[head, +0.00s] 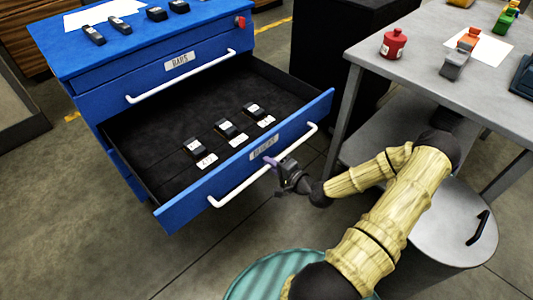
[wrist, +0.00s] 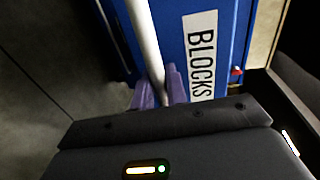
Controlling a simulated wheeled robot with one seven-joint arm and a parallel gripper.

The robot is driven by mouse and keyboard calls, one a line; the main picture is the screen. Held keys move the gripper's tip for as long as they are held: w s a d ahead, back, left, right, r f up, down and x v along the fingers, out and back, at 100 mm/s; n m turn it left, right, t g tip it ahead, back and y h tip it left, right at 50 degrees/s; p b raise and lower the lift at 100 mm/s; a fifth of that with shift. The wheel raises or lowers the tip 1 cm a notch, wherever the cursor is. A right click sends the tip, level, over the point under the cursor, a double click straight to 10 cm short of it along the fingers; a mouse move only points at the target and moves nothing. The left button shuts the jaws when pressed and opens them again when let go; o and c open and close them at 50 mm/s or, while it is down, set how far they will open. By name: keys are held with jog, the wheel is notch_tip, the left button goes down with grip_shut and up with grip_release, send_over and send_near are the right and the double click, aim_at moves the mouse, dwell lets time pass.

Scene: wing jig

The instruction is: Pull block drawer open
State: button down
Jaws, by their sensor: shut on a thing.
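The block drawer (head: 170,217) is the lower drawer of a blue cabinet and stands pulled well out in the head view. Its white bar handle (head: 238,187) runs along the blue front. A label reading BLOCKS (wrist: 201,57) shows beside the handle in the wrist view. My gripper (head: 274,163) is at the middle of the handle, and its purple fingertips are shut on the bar. The bar also passes between the fingers (wrist: 160,90) in the wrist view. Several small black blocks (head: 228,128) with white tags lie inside the drawer.
The BARS drawer (head: 150,72) above is shut, and several dark items lie on the cabinet top (head: 70,45). A grey table (head: 430,70) with a red container (head: 393,43) stands to the right. A grey lidded bin (head: 440,225) and a teal ribbed round top (head: 265,275) are near my arm.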

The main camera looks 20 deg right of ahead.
jog(key=shift+s+d, duration=0.25)
jog(key=shift+s, duration=0.35)
jog(key=c, duration=1.5)
grip_release()
jog(key=p+v, duration=0.3)
jog(key=v, duration=1.4)
jog(key=shift+s, duration=0.2)
